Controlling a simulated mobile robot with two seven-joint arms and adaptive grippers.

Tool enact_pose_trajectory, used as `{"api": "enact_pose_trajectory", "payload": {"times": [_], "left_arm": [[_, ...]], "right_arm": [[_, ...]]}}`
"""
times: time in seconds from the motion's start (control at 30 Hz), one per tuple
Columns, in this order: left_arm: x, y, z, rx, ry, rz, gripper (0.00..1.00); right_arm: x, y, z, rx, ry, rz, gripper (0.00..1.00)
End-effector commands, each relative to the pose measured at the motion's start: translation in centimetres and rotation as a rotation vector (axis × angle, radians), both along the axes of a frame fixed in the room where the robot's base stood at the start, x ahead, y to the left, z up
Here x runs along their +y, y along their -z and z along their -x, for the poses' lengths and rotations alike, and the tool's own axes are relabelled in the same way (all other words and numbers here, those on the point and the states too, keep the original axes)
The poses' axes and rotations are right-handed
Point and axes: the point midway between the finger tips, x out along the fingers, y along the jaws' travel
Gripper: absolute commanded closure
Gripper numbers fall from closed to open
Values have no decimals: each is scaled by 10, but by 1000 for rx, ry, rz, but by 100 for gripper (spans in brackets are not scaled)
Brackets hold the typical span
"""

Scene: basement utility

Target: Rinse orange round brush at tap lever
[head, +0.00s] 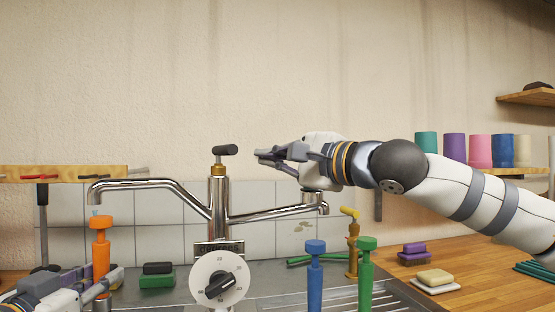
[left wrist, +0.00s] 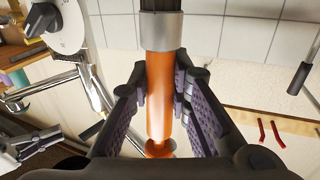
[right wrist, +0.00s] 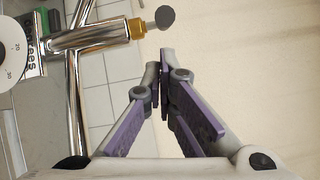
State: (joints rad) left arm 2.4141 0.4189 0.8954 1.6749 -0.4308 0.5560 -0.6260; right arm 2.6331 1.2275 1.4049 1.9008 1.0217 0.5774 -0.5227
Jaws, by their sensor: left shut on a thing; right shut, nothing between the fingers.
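The orange round brush (head: 101,248) is upright under the end of the left spout, its orange handle end uppermost. My left gripper (head: 108,281) is shut on it. The left wrist view shows the orange handle (left wrist: 160,95) between the fingers, with a metal ferrule and dark bristles beyond. The chrome tap (head: 218,205) has a black tap lever (head: 225,150) on a brass collar at its top. My right gripper (head: 261,156) is shut and empty, just right of the lever and apart from it. The lever also shows in the right wrist view (right wrist: 164,17).
A white dial (head: 220,281) is on the tap's front. A blue brush (head: 315,275), a green brush (head: 366,270) and a yellow-topped brass fitting (head: 352,245) stand at right. A green and black block (head: 157,275) lies behind the orange brush. Soaps (head: 435,279) lie on the right worktop.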

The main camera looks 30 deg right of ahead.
Motion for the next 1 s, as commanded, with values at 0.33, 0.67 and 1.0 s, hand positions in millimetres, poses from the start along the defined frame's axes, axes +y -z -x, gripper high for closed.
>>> {"api": "enact_pose_trajectory", "payload": {"times": [0.33, 0.67, 1.0], "left_arm": [[0, 0, 0, -1, 0, 1, 100], [0, 0, 0, -1, 0, 1, 100], [0, 0, 0, -1, 0, 1, 100]], "right_arm": [[14, -2, -50, 1, 0, 0, 100], [15, -2, -53, 0, 1, -1, 100], [32, -2, -46, 4, 181, 8, 100]]}}
